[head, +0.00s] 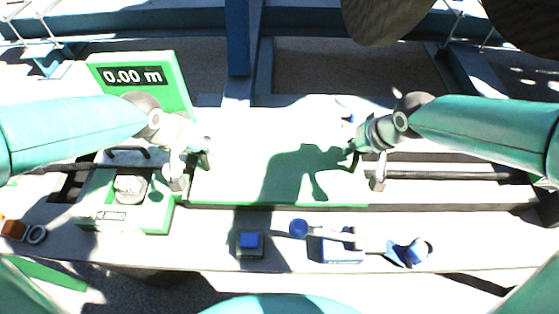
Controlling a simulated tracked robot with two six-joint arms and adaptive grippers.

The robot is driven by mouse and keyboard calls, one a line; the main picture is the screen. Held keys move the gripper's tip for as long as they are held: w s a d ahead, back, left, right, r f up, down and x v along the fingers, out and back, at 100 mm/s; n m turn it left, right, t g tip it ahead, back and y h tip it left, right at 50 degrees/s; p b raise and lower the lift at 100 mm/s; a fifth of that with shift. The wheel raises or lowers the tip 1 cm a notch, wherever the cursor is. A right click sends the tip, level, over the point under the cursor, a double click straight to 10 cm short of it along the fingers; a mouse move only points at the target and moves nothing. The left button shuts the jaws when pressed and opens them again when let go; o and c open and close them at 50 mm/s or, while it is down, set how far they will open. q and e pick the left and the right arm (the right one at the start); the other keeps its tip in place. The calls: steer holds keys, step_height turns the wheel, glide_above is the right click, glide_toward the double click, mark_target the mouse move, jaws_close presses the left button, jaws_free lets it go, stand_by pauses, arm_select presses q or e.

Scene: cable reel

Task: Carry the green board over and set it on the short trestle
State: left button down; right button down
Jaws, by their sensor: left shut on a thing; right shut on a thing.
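The green board (235,175) lies flat between my two grippers, washed out pale by the light, with a bright green front edge and a darker green patch in shadow. My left gripper (203,156) is shut on its left end. My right gripper (353,153) is shut on its right end. From this one view I cannot tell whether the board is resting on something or held clear. I cannot make out the short trestle.
A green meter stand reading 0.00 m (132,76) is just left of the board. In front, a bench ledge carries a blue button box (250,241), a blue-ended tool (299,229) and a blue-and-white piece (408,252). A blue post (238,40) rises behind.

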arm_select(q)
steer(key=shift+w+r, duration=0.1)
steer(key=shift+r, duration=0.1)
arm_select(e)
steer(key=shift+w+r, duration=0.1)
steer(key=shift+r, duration=0.1)
